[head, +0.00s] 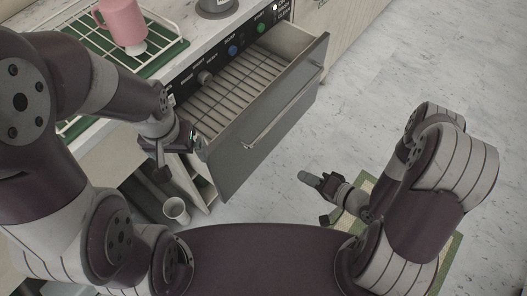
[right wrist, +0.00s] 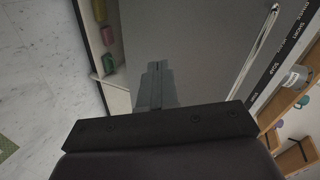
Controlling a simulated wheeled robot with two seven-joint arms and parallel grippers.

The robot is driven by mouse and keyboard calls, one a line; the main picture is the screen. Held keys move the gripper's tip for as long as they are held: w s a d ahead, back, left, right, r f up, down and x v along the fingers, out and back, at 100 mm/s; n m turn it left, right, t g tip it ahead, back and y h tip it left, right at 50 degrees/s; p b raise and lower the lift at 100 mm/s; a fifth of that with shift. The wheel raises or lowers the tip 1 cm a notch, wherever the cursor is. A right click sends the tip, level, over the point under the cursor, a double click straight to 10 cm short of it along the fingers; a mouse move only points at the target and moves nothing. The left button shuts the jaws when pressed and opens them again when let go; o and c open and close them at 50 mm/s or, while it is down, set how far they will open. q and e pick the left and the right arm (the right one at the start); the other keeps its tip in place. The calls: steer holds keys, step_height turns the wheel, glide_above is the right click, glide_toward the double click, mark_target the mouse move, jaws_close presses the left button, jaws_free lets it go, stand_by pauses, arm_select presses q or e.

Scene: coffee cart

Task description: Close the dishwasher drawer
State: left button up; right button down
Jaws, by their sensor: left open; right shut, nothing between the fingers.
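The dishwasher drawer (head: 235,88) is pulled out from under the counter, with its wire rack showing empty. Its dark grey front (head: 265,125) has a long metal handle (head: 284,110); the front (right wrist: 200,45) and handle (right wrist: 256,58) also show in the right wrist view. My left gripper (head: 178,148) is open by the drawer's near left corner. My right gripper (head: 312,181) is shut and empty, out in front of the drawer, apart from it in the head view. Its closed fingers (right wrist: 155,80) point toward the front in the right wrist view.
The button panel (head: 230,50) runs along the counter edge. Below the drawer's near side are an open shelf (head: 190,180) and a light cup (head: 176,210). The floor right of the drawer is clear.

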step_height(320, 180, up, 8)
steer(key=w+a+f+m+t+y, duration=0.1)
steer(key=a+m+t+y, duration=0.1)
steer(key=y, duration=0.2)
arm_select(q)
steer(key=shift+a+b, duration=0.1)
steer(key=shift+b, duration=0.2)
arm_select(e)
glide_toward(255, 127)
steer(key=shift+m, duration=0.3)
steer(key=x, duration=0.7)
steer(key=shift+d, duration=0.1)
steer(key=b+x, duration=0.5)
steer(key=x, duration=1)
steer(key=shift+w+f, duration=0.1)
steer(key=shift+w, duration=0.2)
steer(key=shift+w+a, duration=0.15)
steer(key=shift+a, duration=0.15)
arm_select(q)
steer(key=f, duration=0.5)
steer(key=shift+s+d+f, duration=0.15)
steer(key=shift+d, duration=0.05)
arm_select(e)
steer(key=shift+r, duration=0.3)
steer(key=shift+w+t, duration=0.1)
steer(key=shift+t, duration=0.2)
